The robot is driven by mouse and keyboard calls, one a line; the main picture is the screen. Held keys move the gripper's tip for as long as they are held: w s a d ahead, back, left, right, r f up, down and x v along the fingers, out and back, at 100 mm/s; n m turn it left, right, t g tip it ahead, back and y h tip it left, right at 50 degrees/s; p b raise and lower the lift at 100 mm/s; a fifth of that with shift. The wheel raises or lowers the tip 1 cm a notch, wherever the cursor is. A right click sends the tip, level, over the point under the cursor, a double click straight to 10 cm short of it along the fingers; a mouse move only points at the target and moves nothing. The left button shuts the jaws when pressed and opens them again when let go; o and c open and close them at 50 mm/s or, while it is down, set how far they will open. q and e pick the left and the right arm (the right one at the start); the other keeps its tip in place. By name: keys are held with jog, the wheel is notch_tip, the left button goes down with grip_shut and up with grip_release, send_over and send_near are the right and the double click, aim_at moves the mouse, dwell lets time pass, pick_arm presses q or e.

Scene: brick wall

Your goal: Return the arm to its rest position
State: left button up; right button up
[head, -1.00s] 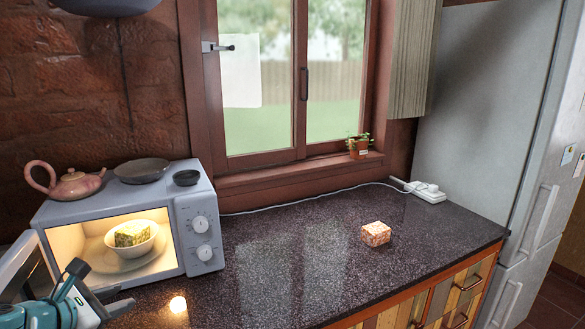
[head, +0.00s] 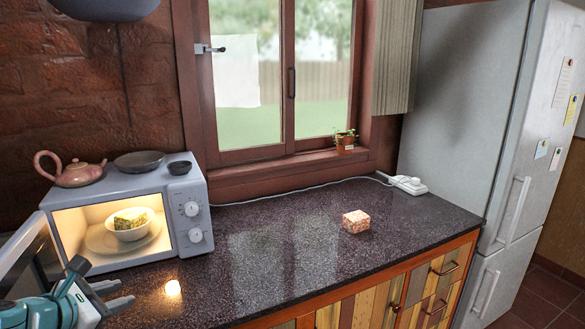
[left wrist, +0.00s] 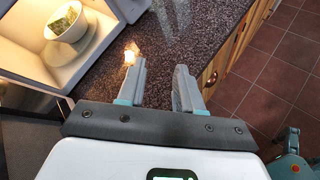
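My left gripper (head: 118,294) is at the lower left of the head view, in front of the open microwave. In the left wrist view its two fingers (left wrist: 160,88) stand apart with nothing between them, near the counter's front edge. The microwave (head: 184,220) is lit inside and its door (head: 22,258) stands open to the left. The bowl also shows in the left wrist view (left wrist: 70,28). My right gripper is not in the head view.
A speckled pink block (head: 356,221) lies on the dark counter (head: 270,250). A teapot (head: 78,173), a dark plate (head: 139,162) and a small dark bowl (head: 180,168) stand on the microwave. A white power strip (head: 408,185) lies near the fridge (head: 470,110). The counter's middle is clear.

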pick_arm(q)
jog(key=s+d+f+n+g+h, duration=0.25)
jog(key=d+f, duration=0.55)
jog(key=f, duration=0.4)
jog(key=s+d+f+n+g+h, duration=0.1)
jog(key=d+f+n+g, duration=0.25)
jog(key=d+f, duration=0.7)
jog(key=s+d+f+n+g, duration=0.2)
jog(key=s+d+f+n, duration=0.2)
jog(key=s+f+n, duration=0.5)
jog(key=s+f+n+g+y, duration=0.1)
jog(key=s+f+n, duration=0.3)
jog(key=n, duration=1.2)
jog(key=s+f+n+g+y, duration=0.1)
jog(key=s+f+n+g, duration=0.1)
jog(key=s+f+n, duration=0.3)
jog(key=s+n, duration=0.4)
jog(key=n, duration=0.7)
jog(key=shift+s+a, duration=0.25)
jog(key=shift+s, duration=0.05)
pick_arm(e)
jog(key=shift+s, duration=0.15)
pick_arm(q)
jog(key=shift+y, duration=0.25)
